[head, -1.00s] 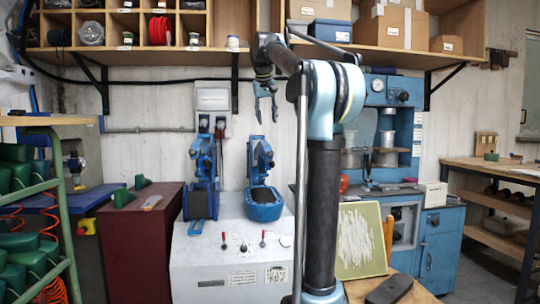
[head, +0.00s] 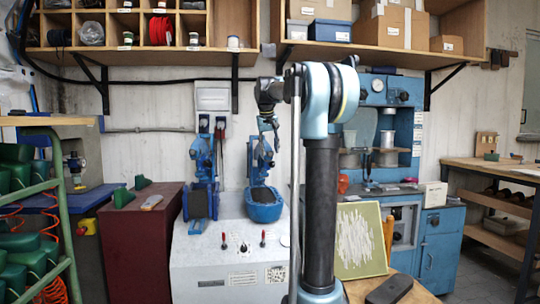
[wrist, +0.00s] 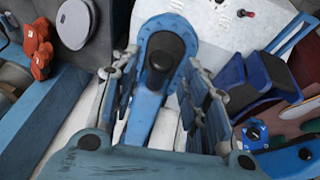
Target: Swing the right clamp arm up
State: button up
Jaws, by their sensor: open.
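The right blue clamp station (head: 263,205) stands on the pale grey machine cabinet, with a rounded blue cup and dark pad at its front. Its raised blue upper part (head: 259,160) rises behind the cup. My gripper (head: 270,133) is above and in front of this upper part. In the wrist view my gripper's open fingers (wrist: 163,115) are on either side of a blue bar (wrist: 145,112), which leads to a rounded blue end with a dark centre (wrist: 160,55). I cannot tell whether the fingers touch the bar.
The left clamp station (head: 201,180) stands close beside the right one; its blue side and dark pad show in the wrist view (wrist: 265,85). Small levers (head: 243,247) line the cabinet front. A shelf (head: 375,57) hangs above. A green panel (head: 360,240) leans at right.

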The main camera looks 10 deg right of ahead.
jog(key=shift+x, duration=1.25)
jog(key=shift+c, duration=0.2)
grip_shut()
jog(key=w+r+g, duration=0.3)
jog(key=r, duration=1.1)
jog(key=shift+w+r, duration=0.25)
jog(key=shift+w, duration=0.05)
jog(key=shift+o, duration=0.2)
grip_release()
